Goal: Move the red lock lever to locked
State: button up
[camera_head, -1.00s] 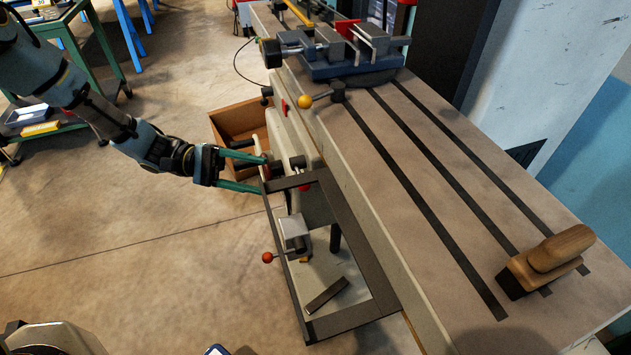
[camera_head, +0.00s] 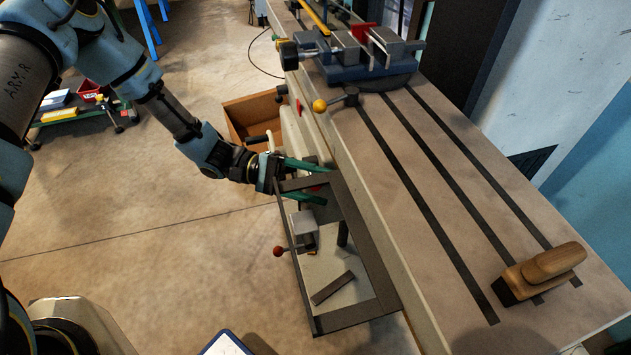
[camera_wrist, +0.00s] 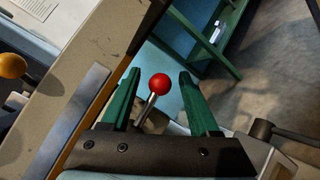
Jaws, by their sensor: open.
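The red lock lever (camera_wrist: 159,85) shows in the wrist view as a red ball on a short metal stem. It stands between the two green fingers of my gripper (camera_wrist: 160,76), with a gap on either side. In the head view my gripper (camera_head: 322,184) is at the side of the machine bench, above the dark open frame. My gripper is open and holds nothing.
The dark frame (camera_head: 360,240) lies close under my gripper. A yellow-knobbed lever (camera_head: 320,105), a blue vise (camera_head: 355,65) and a wooden block tool (camera_head: 540,275) are on the bench. Open floor lies left.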

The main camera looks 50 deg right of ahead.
grip_shut()
dwell(0.4)
dwell(0.9)
